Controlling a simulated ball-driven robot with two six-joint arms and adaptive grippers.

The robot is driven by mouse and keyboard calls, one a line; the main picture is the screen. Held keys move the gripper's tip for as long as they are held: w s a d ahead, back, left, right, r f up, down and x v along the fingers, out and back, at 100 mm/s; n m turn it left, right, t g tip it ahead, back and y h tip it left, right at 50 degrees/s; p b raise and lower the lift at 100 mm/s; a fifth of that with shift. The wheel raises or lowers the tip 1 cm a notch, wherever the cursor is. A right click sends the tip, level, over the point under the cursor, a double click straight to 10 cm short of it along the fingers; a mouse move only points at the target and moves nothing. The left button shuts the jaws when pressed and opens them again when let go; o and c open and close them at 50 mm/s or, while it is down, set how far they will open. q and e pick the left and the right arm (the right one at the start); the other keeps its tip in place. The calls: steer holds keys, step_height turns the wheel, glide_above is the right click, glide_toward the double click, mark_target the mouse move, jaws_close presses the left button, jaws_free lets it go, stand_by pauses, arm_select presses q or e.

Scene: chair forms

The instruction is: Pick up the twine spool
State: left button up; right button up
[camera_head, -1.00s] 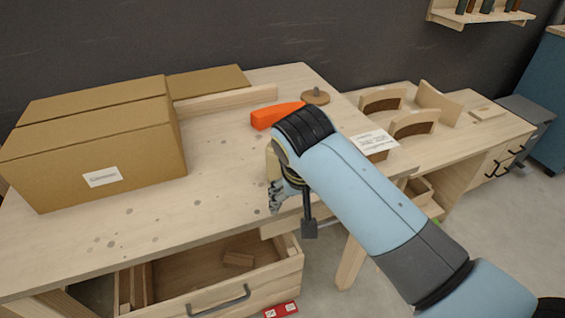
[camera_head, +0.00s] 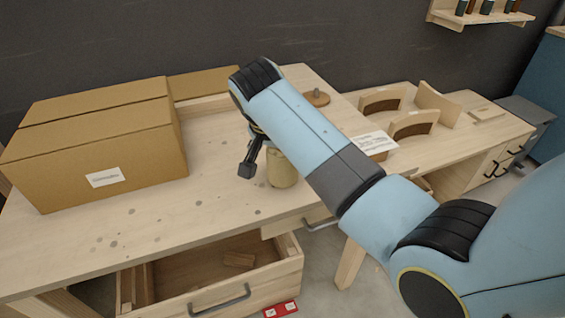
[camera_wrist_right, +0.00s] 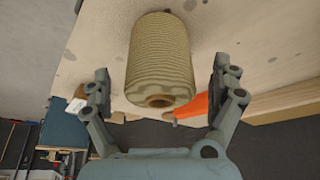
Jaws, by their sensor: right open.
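The twine spool (camera_head: 284,172), a tan wound cylinder, stands on the workbench near its front edge. In the head view my right arm hides its upper part. In the right wrist view the spool (camera_wrist_right: 160,58) fills the upper middle, with the hole in its end facing the camera. My right gripper (camera_head: 252,158) is open, just left of the spool in the head view. In the wrist view its fingers (camera_wrist_right: 160,80) are on either side of the spool, with gaps at both sides. My left gripper is not in view.
A large cardboard box (camera_head: 95,150) stands on the bench's left. A round wooden piece with a knob (camera_head: 317,98) is at the back. An orange object (camera_wrist_right: 195,108) shows in the wrist view. An open drawer (camera_head: 215,278) is below. Bare bench lies between box and spool.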

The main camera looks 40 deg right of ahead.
steer(key=x, duration=0.2)
steer(key=shift+d+f, duration=0.15)
steer(key=shift+f, duration=0.05)
steer(key=c, duration=1.3)
